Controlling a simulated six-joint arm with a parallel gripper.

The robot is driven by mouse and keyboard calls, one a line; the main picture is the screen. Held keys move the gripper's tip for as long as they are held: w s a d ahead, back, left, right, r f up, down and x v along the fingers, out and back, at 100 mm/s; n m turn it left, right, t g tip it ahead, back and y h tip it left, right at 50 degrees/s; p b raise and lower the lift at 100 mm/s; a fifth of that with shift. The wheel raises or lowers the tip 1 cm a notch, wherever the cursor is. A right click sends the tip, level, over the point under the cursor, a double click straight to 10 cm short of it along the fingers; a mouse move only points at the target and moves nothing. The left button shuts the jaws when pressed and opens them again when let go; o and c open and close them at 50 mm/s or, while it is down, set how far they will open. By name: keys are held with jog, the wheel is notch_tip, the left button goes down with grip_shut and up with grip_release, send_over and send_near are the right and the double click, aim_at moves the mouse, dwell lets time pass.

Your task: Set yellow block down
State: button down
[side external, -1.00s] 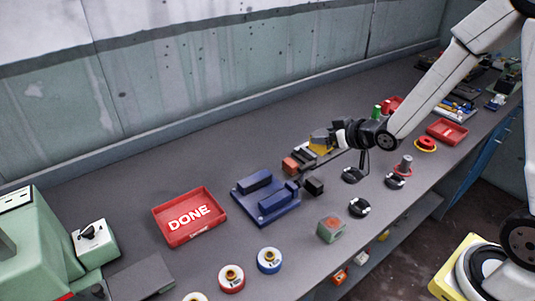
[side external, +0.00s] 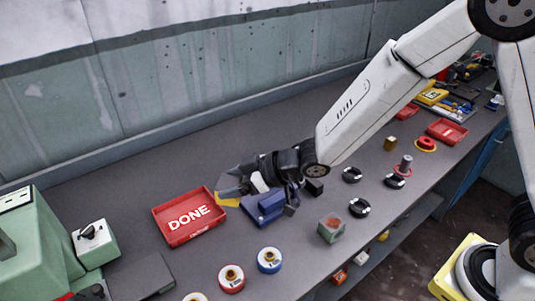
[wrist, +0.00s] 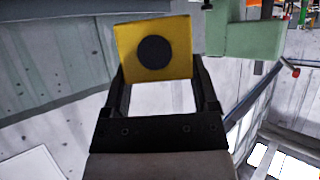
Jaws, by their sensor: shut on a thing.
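My gripper (side external: 236,190) is shut on the yellow block (side external: 229,202), which is mostly hidden by the fingers in the side view. In the wrist view, the yellow block (wrist: 182,34) shows a square face with a dark round spot, held between the fingertips (wrist: 162,84). In the side view my gripper lies level between the red DONE tray (side external: 178,236) and the blue fixture (side external: 266,211), which it partly hides. The block appears close to the tray's right edge; its height above the bench cannot be told.
Red (side external: 231,279) and blue (side external: 269,260) ringed parts lie in front. A green machine (side external: 40,250) stands at left. The bench behind the DONE tray is clear.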

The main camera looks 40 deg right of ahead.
jog(key=shift+s+a, duration=0.1)
jog(key=shift+a, duration=0.4)
jog(key=shift+w+a+f, duration=0.9)
jog(key=shift+w+f, duration=0.65)
jog(key=shift+w, duration=0.5)
jog(key=shift+w+a+f, duration=0.95)
jog(key=shift+w+f, duration=0.55)
jog(key=shift+w, duration=0.55)
jog(key=shift+w+a+f, duration=0.9)
jog(key=shift+w+f, duration=0.65)
jog(key=shift+w, duration=0.5)
jog(key=shift+w+a+f, duration=0.1)
jog(key=shift+w+f, duration=0.2)
jog(key=shift+f, duration=1.5)
jog(key=shift+f, duration=0.3)
